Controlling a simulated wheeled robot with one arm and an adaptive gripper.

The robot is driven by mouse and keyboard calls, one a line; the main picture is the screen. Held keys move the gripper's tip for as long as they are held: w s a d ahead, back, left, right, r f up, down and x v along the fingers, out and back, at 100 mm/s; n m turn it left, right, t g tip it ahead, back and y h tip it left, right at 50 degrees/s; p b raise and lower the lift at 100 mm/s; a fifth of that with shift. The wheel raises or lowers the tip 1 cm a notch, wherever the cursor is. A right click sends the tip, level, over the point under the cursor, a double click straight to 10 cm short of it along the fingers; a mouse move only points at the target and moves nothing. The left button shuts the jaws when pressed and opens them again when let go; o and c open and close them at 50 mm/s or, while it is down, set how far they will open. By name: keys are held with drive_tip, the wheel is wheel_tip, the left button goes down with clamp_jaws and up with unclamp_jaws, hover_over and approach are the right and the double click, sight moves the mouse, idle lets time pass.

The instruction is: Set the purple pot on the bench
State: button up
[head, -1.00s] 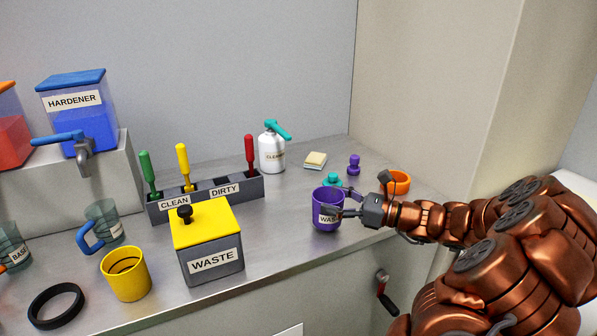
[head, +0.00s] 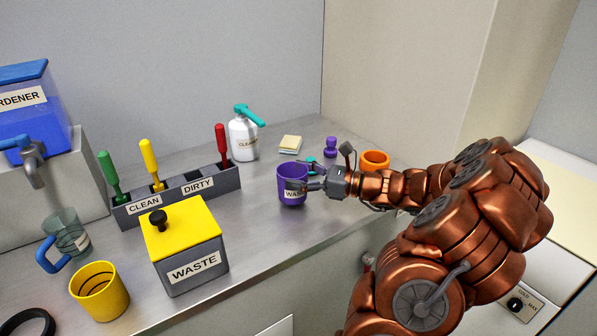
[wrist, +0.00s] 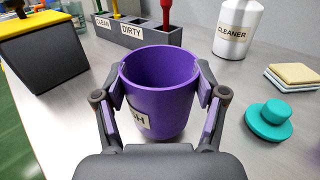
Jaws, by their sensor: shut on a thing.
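The purple pot (head: 291,188) is an upright, open cup with a white label, towards the right part of the steel bench (head: 262,235). My gripper (head: 308,185) reaches it from the right and is shut on it. In the wrist view, the fingers press on both sides of the pot (wrist: 158,100) near its rim, and it looks empty inside. Its base is at or just above the bench top; I cannot tell whether it touches. Part of the label is hidden by my gripper.
The yellow-lidded waste box (head: 190,262) and the clean/dirty tool rack (head: 180,197) stand left of the pot. A white cleaner bottle (head: 243,138), sponges (head: 290,144), a teal knobbed piece (wrist: 269,121) and an orange ring-like cup (head: 374,160) are behind or beside it.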

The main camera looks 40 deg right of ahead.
drive_tip(key=shift+w+d+f+p, duration=0.15)
drive_tip(key=shift+w+p, duration=0.4)
drive_tip(key=shift+w, duration=0.8)
drive_tip(key=shift+w+d+f+p, duration=0.1)
drive_tip(key=shift+w+p, duration=0.4)
drive_tip(key=shift+w, duration=0.8)
drive_tip(key=shift+w+d+f+p, duration=0.15)
drive_tip(key=shift+w+p, duration=0.4)
drive_tip(key=shift+w, duration=0.8)
drive_tip(key=shift+w+d+f+p, duration=0.1)
drive_tip(key=shift+w+p, duration=0.6)
drive_tip(key=shift+w, duration=1)
drive_tip(key=shift+w+d+f+p, duration=0.1)
drive_tip(key=shift+w+p, duration=0.6)
drive_tip(key=shift+w, duration=1)
drive_tip(key=shift+p, duration=0.4)
drive_tip(key=shift+f, duration=0.4)
drive_tip(key=o, duration=1.2)
